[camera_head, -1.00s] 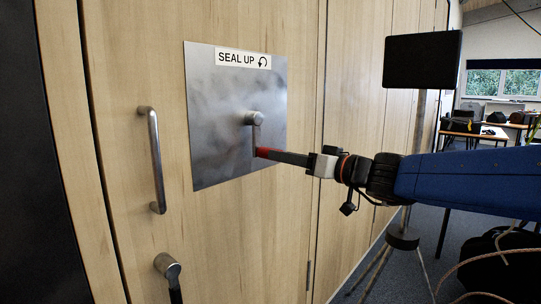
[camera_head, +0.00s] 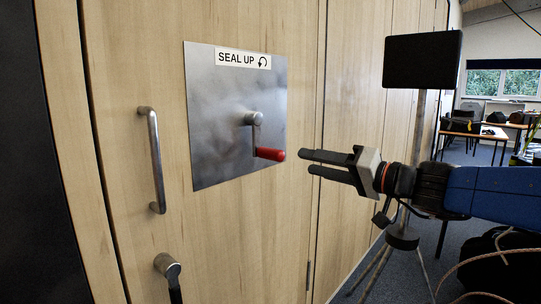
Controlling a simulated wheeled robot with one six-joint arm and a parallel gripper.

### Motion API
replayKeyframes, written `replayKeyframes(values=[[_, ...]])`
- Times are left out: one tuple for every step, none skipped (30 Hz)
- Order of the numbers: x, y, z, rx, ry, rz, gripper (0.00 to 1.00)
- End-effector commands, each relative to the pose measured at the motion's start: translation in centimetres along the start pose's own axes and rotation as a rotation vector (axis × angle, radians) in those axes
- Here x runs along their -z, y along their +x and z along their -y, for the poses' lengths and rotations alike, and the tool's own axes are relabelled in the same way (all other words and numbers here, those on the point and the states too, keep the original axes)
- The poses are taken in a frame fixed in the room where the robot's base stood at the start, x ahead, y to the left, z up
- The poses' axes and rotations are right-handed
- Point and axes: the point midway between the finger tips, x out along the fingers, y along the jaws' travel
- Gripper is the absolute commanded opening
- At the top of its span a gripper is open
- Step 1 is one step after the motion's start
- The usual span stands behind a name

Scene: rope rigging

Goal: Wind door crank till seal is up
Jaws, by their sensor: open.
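The door crank (camera_head: 254,134) sits on a square metal plate (camera_head: 215,130) on the wooden door. Its hub is near the plate's middle and its arm hangs down from it. The red handle (camera_head: 270,154) sticks out from the arm's lower end. A "SEAL UP" label (camera_head: 243,59) with a curved arrow is at the plate's top. My gripper (camera_head: 304,163) is open and empty, to the right of the red handle and apart from it, with its fingers pointing left toward it. The seal itself cannot be made out.
A long pull handle (camera_head: 154,160) and a lower lever handle (camera_head: 168,267) are on the door at left. A black panel on a stand (camera_head: 422,60) is behind my arm. Cables and a black bag (camera_head: 495,262) lie at lower right. Desks stand far back.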

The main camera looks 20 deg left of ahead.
Motion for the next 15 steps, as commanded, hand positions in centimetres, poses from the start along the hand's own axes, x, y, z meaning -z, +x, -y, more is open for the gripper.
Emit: replayKeyframes(values=[[0.0,0.01,0.0,0.0,0.087,0.0,0.43],[0.0,0.01,0.0,0.0,0.144,0.0,0.43],[0.0,0.01,0.0,0.0,0.22,0.0,0.43],[0.01,0.01,0.0,0.0,0.277,0.0,0.43],[0.01,0.01,0.0,0.0,0.333,0.0,0.43],[0.01,0.01,0.0,0.0,0.409,0.0,0.43],[0.01,0.01,0.0,0.0,0.466,0.0,0.43],[0.01,0.01,0.0,0.0,0.523,0.0,0.43],[0.01,0.02,0.0,0.0,0.599,0.0,0.43],[0.01,0.02,0.0,0.0,0.656,0.0,0.43],[0.01,0.02,0.0,0.0,0.712,0.0,0.43],[0.01,0.02,0.0,0.0,0.788,0.0,0.43],[0.01,0.02,0.0,0.0,0.845,0.0,0.43],[0.01,0.02,0.0,0.0,0.902,0.0,0.43],[0.01,0.02,0.0,0.0,0.978,0.0,0.43]])
